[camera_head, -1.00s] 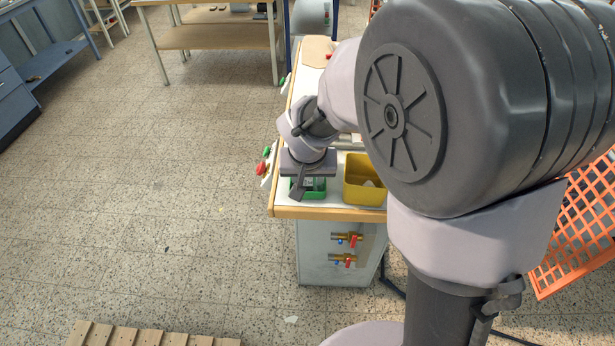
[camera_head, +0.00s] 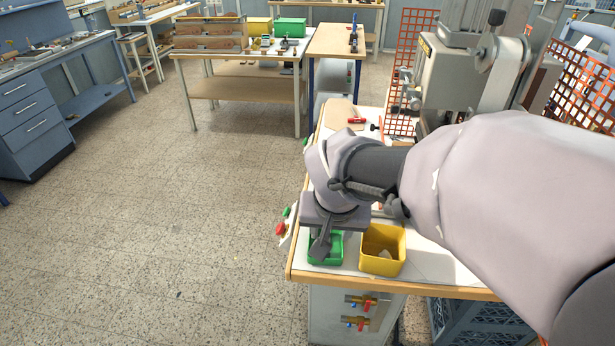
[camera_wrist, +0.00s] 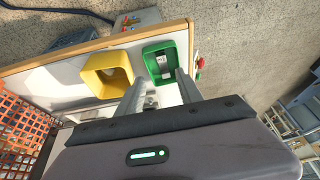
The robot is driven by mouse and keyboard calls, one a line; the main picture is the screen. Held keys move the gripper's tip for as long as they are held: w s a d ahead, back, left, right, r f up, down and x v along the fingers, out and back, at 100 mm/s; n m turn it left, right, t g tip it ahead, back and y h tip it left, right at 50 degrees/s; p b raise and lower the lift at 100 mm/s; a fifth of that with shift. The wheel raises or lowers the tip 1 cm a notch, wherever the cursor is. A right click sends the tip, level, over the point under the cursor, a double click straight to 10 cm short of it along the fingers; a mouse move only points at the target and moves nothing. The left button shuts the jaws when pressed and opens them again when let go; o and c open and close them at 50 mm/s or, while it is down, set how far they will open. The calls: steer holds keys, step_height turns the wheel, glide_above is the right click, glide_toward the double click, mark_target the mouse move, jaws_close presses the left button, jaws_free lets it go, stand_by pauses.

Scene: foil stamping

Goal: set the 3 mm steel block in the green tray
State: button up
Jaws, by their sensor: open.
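The green tray (camera_head: 326,262) stands at the near left corner of the workbench. It also shows in the wrist view (camera_wrist: 186,50), with a small grey metallic piece (camera_wrist: 163,64) inside it. I cannot tell whether this piece is the 3 mm steel block, as no marking can be read. My gripper (camera_wrist: 161,78) is open, its two fingers apart and pointing toward the tray. In the head view my gripper (camera_head: 321,248) is over the tray and hides part of its inside. I see nothing held between the fingers.
A yellow bin (camera_head: 382,262) stands right beside the green tray, holding a pale piece. Red and green buttons (camera_head: 281,229) stick out at the bench's left edge. A press machine (camera_head: 445,75) stands at the back right. The floor to the left is clear.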

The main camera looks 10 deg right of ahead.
steer(key=s+a+r+y, duration=0.1)
steer(key=s+r, duration=0.1)
steer(key=s, duration=0.6)
steer(key=s+a+r+m+t+y, duration=0.1)
steer(key=s+r+y, duration=0.1)
steer(key=s, duration=0.6)
steer(key=shift+s+r, duration=0.15)
steer(key=shift+r, duration=0.5)
